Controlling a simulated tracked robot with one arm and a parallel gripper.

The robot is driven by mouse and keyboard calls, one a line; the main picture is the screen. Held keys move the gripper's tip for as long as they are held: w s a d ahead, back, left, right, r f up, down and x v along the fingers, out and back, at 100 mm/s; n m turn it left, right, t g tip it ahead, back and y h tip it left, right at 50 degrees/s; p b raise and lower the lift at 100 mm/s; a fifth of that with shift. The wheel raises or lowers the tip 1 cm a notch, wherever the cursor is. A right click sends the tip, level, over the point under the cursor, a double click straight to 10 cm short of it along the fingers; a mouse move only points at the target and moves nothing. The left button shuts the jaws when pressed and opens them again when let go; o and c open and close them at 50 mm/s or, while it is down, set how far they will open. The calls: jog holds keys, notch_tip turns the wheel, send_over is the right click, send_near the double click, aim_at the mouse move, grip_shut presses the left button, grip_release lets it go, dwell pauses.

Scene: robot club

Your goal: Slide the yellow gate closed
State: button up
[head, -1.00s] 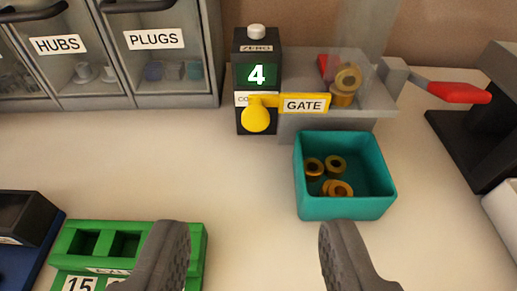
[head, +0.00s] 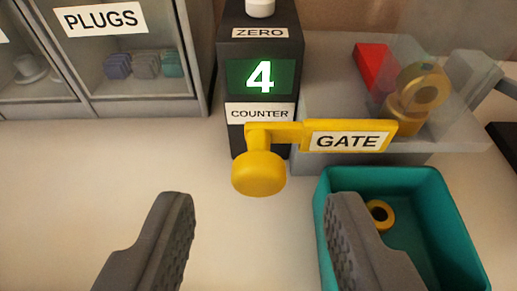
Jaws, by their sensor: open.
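The yellow gate (head: 385,132) is a flat bar labelled GATE, across the front of the grey dispenser (head: 440,130). Its round yellow knob (head: 258,174) sticks out at the left end, in front of the black counter (head: 259,110), which reads 4. My gripper (head: 262,225) is open and empty. Its two fingers point at the knob from the near side, one to each side of it in the picture, and do not touch it. Brass rings (head: 424,88) sit behind the clear panel of the dispenser, beside a red piece (head: 372,66).
A teal bin (head: 440,215) stands below the gate at right, holding a brass ring (head: 379,213); my right finger hides part of the bin. The table at left is clear.

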jog(key=shift+x, duration=1.3)
jog(key=shift+c, duration=0.3)
